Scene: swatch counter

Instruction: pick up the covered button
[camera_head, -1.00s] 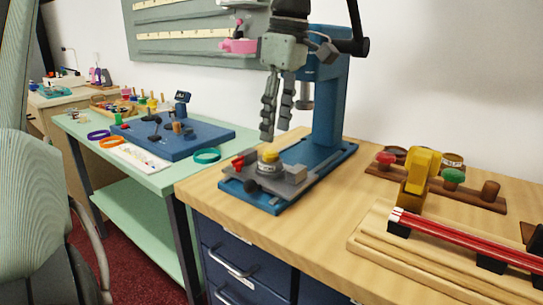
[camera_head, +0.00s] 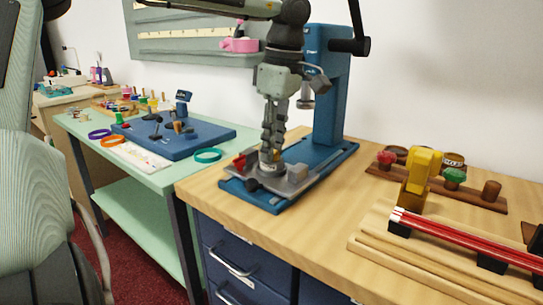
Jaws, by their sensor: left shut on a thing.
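The covered button (camera_head: 266,171) is a small grey, round piece on the grey fixture plate (camera_head: 295,179) of the blue press. Its yellow top showed earlier and is now hidden by my left gripper's fingers. My left gripper (camera_head: 271,155) points straight down over it, with the fingers close together, shut on the button. The button still appears to be at the plate; I cannot tell whether it is clear of it. My right gripper is not in view.
The blue press column (camera_head: 328,90) stands close behind my left gripper. A red part (camera_head: 239,161) sits beside the button. The wooden counter's front (camera_head: 235,219) is clear.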

